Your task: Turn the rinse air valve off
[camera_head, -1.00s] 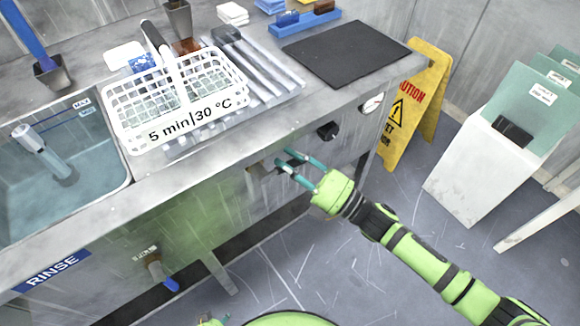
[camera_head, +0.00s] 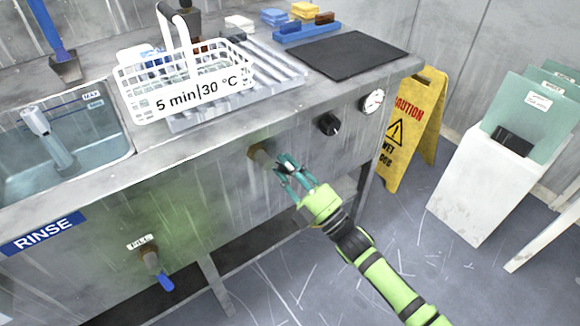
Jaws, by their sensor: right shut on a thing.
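The rinse air valve (camera_head: 261,155) sticks out of the front panel of the steel sink bench, right of the rinse basin. Only its pipe stub and brownish fitting show clearly. My right gripper (camera_head: 285,168), with teal fingers and a green body, reaches up to it from the lower right. Its fingers are shut on the valve's handle, which they mostly hide, so I cannot tell the handle's angle. My left gripper is not in view.
A second valve with a blue handle (camera_head: 166,282) sits lower left under a FILL label (camera_head: 140,242). A black knob (camera_head: 328,124) and a round gauge (camera_head: 373,101) are right of my gripper. A yellow caution sign (camera_head: 412,130) stands on the floor beyond the bench.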

